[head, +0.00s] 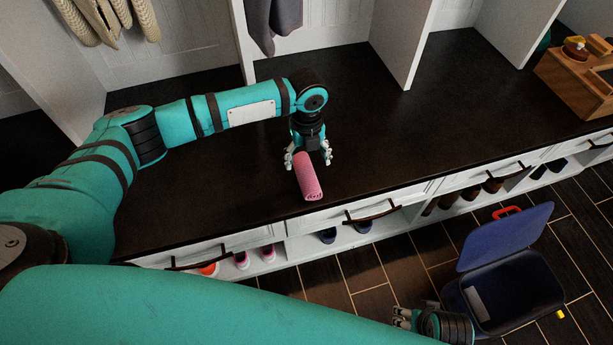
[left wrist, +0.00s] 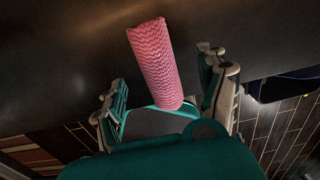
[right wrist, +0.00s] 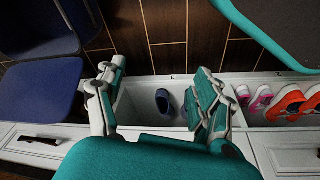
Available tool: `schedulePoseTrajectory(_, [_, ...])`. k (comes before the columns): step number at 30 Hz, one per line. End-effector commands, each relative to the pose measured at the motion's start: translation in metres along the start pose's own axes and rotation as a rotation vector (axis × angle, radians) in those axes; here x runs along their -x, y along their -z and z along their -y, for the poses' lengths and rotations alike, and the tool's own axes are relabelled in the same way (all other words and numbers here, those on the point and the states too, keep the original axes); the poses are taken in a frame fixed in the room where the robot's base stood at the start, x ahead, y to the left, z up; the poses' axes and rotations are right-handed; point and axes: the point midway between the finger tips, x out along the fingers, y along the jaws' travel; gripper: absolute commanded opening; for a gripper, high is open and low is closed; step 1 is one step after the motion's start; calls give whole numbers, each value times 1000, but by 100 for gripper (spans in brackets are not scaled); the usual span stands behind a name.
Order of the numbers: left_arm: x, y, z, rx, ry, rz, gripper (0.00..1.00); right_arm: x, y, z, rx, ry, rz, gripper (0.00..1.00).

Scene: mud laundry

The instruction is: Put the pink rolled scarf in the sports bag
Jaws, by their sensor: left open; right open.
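The pink rolled scarf (head: 309,177) lies on the dark bench top near its front edge. My left gripper (head: 308,160) is open above the bench, with its fingers on either side of the scarf's far end. In the left wrist view the scarf (left wrist: 152,62) reaches between the open fingers (left wrist: 165,95); I cannot tell whether they touch it. The blue sports bag (head: 515,290) stands on the floor at the lower right with its lid up. My right gripper (head: 405,318) is open and empty just left of the bag. The bag also shows in the right wrist view (right wrist: 45,88).
White drawers (head: 330,215) with dark handles run under the bench, with shoes (head: 345,230) in the cubbies below. A wooden crate (head: 575,80) stands at the bench's far right. Upright white dividers (head: 400,40) split the bench's back. The bench right of the scarf is clear.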

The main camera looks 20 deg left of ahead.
Motion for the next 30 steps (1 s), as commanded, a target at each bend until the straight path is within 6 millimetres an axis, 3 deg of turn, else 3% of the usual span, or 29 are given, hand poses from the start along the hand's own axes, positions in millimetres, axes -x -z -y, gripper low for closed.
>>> schedulePoseTrajectory(12, [-50,3,-4,0,0,-1,75,43,14,-2,-4,-5,-26,70])
schedulePoseTrajectory(21, [-53,3,-4,-1,1,0,75,49,15,-3,-4,-5,-26,70])
schedulePoseTrajectory(30, [-53,3,-4,0,0,0,36,49,15,-3,-5,-5,-26,70])
